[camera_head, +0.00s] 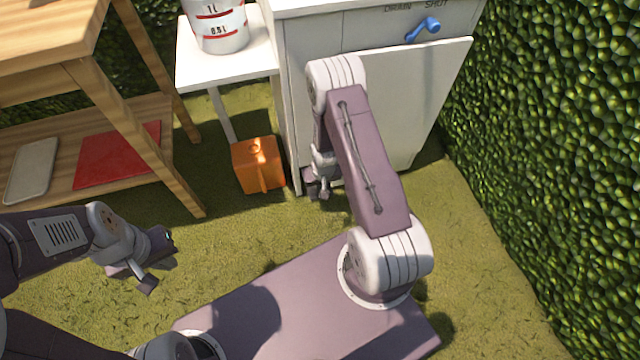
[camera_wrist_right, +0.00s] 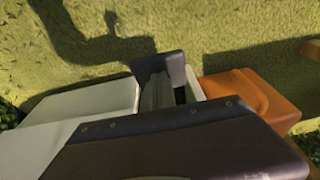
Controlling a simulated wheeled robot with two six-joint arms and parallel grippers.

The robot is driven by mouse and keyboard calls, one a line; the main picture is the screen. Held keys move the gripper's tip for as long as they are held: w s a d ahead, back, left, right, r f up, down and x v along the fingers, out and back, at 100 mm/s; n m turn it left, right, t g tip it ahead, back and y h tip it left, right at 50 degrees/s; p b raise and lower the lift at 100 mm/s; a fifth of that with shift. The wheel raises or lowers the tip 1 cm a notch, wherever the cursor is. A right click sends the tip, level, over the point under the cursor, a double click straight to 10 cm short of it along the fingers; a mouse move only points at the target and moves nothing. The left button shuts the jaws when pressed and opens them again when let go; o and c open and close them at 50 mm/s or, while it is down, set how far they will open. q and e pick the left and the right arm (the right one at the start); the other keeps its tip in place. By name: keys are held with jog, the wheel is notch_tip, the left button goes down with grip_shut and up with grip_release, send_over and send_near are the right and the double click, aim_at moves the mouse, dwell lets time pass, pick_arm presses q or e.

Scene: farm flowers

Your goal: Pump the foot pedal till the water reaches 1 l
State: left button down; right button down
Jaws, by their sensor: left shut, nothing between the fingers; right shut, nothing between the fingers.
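The orange foot pedal (camera_head: 258,165) sits on the grass beside the white cabinet's left leg; it also shows in the right wrist view (camera_wrist_right: 250,95). The white measuring container (camera_head: 222,30), with red bands marked 1 L and 0.5 L, stands on a small white table; its top is cut off and I cannot make out a water level. My right gripper (camera_head: 318,188) is shut and empty, pointing down just right of the pedal; it looks apart from it, but its height is hard to tell. My left gripper (camera_head: 157,265) is shut and empty over the grass at lower left.
The white cabinet (camera_head: 420,100) stands behind my right arm, with a blue handle (camera_head: 422,29) under DRAIN and SHUT labels. The white side table (camera_head: 195,68) adjoins it. A wooden bench (camera_head: 85,75) holds a red board (camera_head: 118,155) on its shelf. A hedge (camera_head: 560,130) closes off the right.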

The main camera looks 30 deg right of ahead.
notch_tip(320, 180, down, 7)
jog(key=s+b, duration=0.1)
jog(key=s, duration=0.1)
jog(key=shift+a, duration=0.25)
jog(key=shift+s, duration=0.15)
notch_tip(320, 180, up, 6)
jog(key=p, duration=0.5)
jog(key=shift+s+r+p, duration=0.1)
jog(key=shift+s+p, duration=0.05)
jog(key=shift+p, duration=0.2)
jog(key=s+a+r+p, duration=0.1)
jog(key=s+r+p, duration=0.3)
jog(key=r, duration=0.3)
jog(key=shift+s+p, duration=0.2)
jog(key=shift+p, duration=0.3)
jog(key=shift+a, duration=0.1)
